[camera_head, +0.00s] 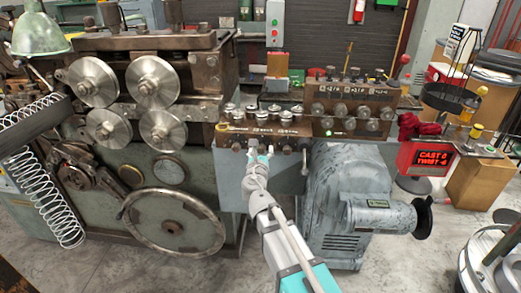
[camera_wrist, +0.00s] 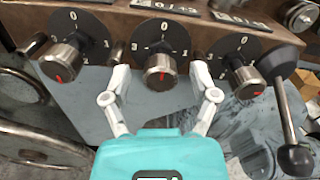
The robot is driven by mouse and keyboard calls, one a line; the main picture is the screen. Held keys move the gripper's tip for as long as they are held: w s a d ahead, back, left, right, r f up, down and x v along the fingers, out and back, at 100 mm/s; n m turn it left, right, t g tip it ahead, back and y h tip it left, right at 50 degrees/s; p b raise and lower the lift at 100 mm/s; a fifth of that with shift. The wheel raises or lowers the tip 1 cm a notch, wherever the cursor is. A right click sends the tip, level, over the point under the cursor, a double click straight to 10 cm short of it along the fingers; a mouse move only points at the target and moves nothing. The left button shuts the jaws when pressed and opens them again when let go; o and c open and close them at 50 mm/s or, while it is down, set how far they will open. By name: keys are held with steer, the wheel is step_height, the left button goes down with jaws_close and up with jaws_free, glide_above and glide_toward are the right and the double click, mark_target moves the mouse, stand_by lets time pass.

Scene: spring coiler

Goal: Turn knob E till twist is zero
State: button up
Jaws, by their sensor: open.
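My gripper (camera_head: 260,152) reaches up to the lower front edge of the brown control block (camera_head: 232,131). In the wrist view my gripper (camera_wrist: 159,75) is open, with one finger on each side of the middle knob (camera_wrist: 159,66). I cannot tell whether the fingers touch it. This metal knob has a red mark and a black dial with 0 at its top. Similar knobs stand to the left (camera_wrist: 62,60) and right (camera_wrist: 244,75). No letter E is legible, so I cannot tell which knob is E. The red display (camera_head: 433,158) shows CAST and TWIST lines; the twist figure looks like -4.
A lever with a dark ball (camera_wrist: 294,157) hangs right of the right knob. A large handwheel (camera_head: 172,222) is at the lower left of the machine, and a grey motor (camera_head: 350,205) is right of my arm. A steel spring (camera_head: 45,195) hangs at far left.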

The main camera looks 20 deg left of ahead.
steer(key=shift+w+a, duration=0.1)
steer(key=shift+w, duration=0.3)
jaws_close()
